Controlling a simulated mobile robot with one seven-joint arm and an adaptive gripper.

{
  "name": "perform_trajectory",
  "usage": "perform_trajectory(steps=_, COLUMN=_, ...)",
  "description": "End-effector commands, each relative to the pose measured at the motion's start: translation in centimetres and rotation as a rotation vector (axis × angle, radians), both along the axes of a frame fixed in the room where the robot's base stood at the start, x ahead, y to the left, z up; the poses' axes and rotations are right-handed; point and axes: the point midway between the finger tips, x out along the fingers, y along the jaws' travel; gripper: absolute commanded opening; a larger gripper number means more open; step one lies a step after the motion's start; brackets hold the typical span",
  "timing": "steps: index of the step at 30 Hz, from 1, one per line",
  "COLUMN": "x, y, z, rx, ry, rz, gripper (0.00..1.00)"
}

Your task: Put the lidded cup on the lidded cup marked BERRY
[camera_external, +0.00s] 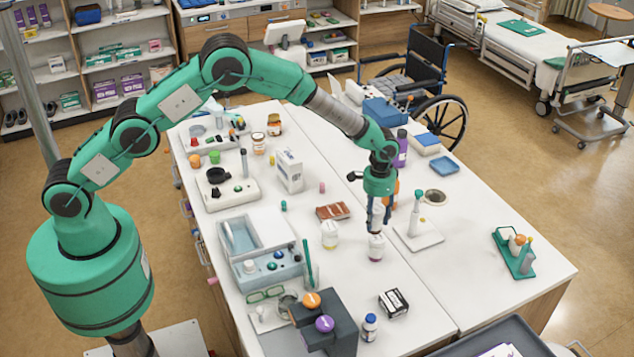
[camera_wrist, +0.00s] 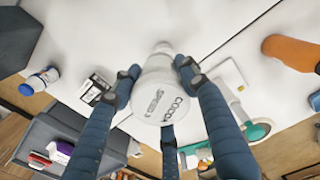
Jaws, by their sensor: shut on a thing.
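My gripper (camera_external: 377,228) points down over the middle of the table. In the wrist view its blue fingers (camera_wrist: 158,72) are closed around a white lidded cup (camera_wrist: 160,98), whose face reads COCOA SPEED 3. In the outside view, a white cup shape (camera_external: 376,246) with a dark reddish band shows at and below the fingertips. I cannot tell whether it is only the held cup or another cup under it. Another white lidded cup (camera_external: 330,235) with a yellowish band stands upright to the left. I cannot read BERRY on any cup.
A white board with a green-and-white upright device (camera_external: 418,232) stands close to the right. A brown packet (camera_external: 333,211) lies behind the left cup. A black-and-white box (camera_external: 393,302) and a small blue-capped bottle (camera_external: 369,327) stand nearer the front. The tabletop right of the board is mostly clear.

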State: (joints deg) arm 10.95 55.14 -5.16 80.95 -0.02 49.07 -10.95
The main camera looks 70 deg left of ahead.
Motion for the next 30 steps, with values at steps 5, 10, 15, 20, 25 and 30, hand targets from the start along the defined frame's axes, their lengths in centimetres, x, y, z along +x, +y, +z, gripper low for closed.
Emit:
perform_trajectory(steps=5, x=1.4, y=-0.2, z=-0.1, rx=0.000, ry=-0.002, rz=0.000, gripper=0.10)
perform_trajectory(steps=10, x=1.7, y=-0.3, z=-0.1, rx=0.000, ry=0.000, rz=0.000, gripper=0.10)
perform_trajectory(steps=15, x=1.7, y=-0.3, z=-0.1, rx=0.000, ry=-0.001, rz=0.000, gripper=0.10)
perform_trajectory(steps=20, x=1.6, y=-0.3, z=-0.3, rx=0.000, ry=0.000, rz=0.000, gripper=0.10)
perform_trajectory(steps=25, x=1.6, y=-0.3, z=-1.6, rx=0.000, ry=0.002, rz=0.000, gripper=0.10)
perform_trajectory(steps=30, x=1.6, y=-0.3, z=-3.0, rx=0.000, ry=-0.001, rz=0.000, gripper=0.10)
